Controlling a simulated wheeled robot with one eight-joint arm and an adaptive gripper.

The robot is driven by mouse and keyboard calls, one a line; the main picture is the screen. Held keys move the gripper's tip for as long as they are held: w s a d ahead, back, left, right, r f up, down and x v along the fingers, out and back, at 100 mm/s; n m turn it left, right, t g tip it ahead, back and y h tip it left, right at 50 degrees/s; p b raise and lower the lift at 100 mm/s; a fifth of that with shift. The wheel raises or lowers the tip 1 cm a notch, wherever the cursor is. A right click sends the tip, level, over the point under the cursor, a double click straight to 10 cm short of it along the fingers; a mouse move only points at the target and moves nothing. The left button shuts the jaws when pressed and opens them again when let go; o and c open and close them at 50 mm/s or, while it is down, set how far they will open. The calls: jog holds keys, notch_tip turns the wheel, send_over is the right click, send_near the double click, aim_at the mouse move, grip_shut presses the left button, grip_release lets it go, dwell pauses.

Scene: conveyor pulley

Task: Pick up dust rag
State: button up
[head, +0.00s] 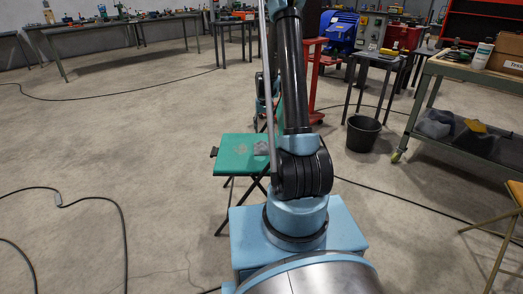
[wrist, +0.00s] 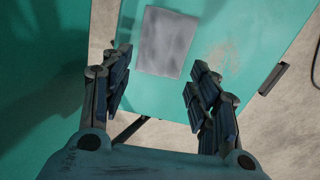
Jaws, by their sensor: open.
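A grey rectangular cloth, which looks like the dust rag (wrist: 168,42), lies flat on a green folding stool top (wrist: 225,85) in the wrist view. In the head view the grey rag (head: 261,149) shows on the right part of the green stool (head: 235,160), partly behind my arm. My gripper (wrist: 161,58) is open and empty above the stool top. The rag shows between and beyond its fingertips, with no visible contact. I cannot tell the exact height of the fingers above it.
A black bucket (head: 363,133) stands on the floor to the right. A workbench cart (head: 470,75) has a grey item and a yellow item on its lower shelf. Cables (head: 122,225) lie on the floor at left. The floor left of the stool is mostly clear.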

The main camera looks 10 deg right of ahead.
aim_at(264, 144)
jog(key=shift+w+f, duration=0.15)
jog(key=shift+f, duration=4.6)
jog(key=c, duration=1.1)
